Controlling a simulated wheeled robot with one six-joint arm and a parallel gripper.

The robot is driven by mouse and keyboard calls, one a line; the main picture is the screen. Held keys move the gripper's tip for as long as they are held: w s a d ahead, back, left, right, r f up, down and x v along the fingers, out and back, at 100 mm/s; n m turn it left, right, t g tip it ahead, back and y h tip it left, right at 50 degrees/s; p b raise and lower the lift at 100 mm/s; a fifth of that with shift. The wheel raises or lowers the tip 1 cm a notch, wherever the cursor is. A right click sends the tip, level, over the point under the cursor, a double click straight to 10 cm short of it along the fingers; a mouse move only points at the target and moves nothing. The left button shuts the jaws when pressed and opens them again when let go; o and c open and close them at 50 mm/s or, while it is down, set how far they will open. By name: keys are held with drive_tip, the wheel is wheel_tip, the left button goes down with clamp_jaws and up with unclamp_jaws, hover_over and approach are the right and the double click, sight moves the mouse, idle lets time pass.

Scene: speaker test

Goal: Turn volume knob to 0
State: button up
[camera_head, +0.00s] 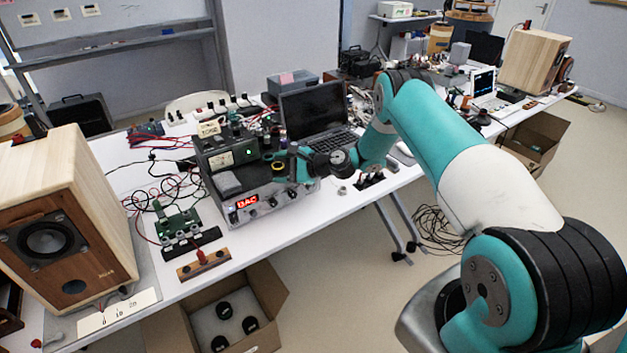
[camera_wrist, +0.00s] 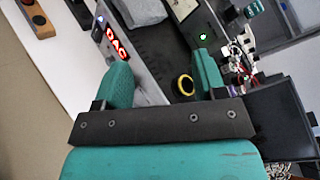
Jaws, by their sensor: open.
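A silver-fronted amplifier (camera_head: 262,203) with a red "DAC" display (camera_head: 247,201) stands on the white table. Its front panel carries small round knobs, including one at the middle (camera_head: 272,202) and one to its right (camera_head: 291,194). I cannot tell which is the volume knob. My gripper (camera_wrist: 160,62) is open and empty, its two teal fingers apart above the amplifier. In the wrist view the lit display (camera_wrist: 116,42) is beside the left finger. The front knobs do not show there; the gripper may hide them.
A round black thing with a yellow rim (camera_wrist: 186,85) lies close to the right finger. A black device with a green light (camera_head: 234,154) sits on the amplifier. A laptop (camera_head: 316,112) stands behind, a wooden speaker (camera_head: 60,215) to the left. An open carton (camera_head: 272,292) is below the front edge.

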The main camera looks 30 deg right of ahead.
drive_tip(key=s+d+f+m+t+h+p, duration=0.5)
drive_tip(key=s+d+f+m+t+h, duration=0.3)
drive_tip(key=s+d+f+m, duration=0.75)
drive_tip(key=m+g+h+b, duration=0.1)
drive_tip(key=m+b, duration=0.3)
drive_tip(key=b, duration=0.4)
approach(313, 188)
drive_tip(key=w+b, duration=0.1)
drive_tip(key=b, duration=0.4)
drive_tip(key=w+f+b, duration=0.1)
drive_tip(key=b, duration=0.4)
drive_tip(key=shift+w, duration=0.2)
drive_tip(key=w+b, duration=0.1)
drive_tip(key=b, duration=0.4)
drive_tip(key=shift+w+a+r+b, duration=0.15)
drive_tip(key=shift+w+b, duration=0.1)
drive_tip(key=shift+b, duration=0.15)
drive_tip(key=w, duration=0.3)
drive_tip(key=w+p, duration=0.1)
drive_tip(key=shift+w+a+r, duration=0.1)
drive_tip(key=shift+w+r, duration=0.25)
drive_tip(key=shift+w, duration=0.55)
drive_tip(key=c, duration=0.9)
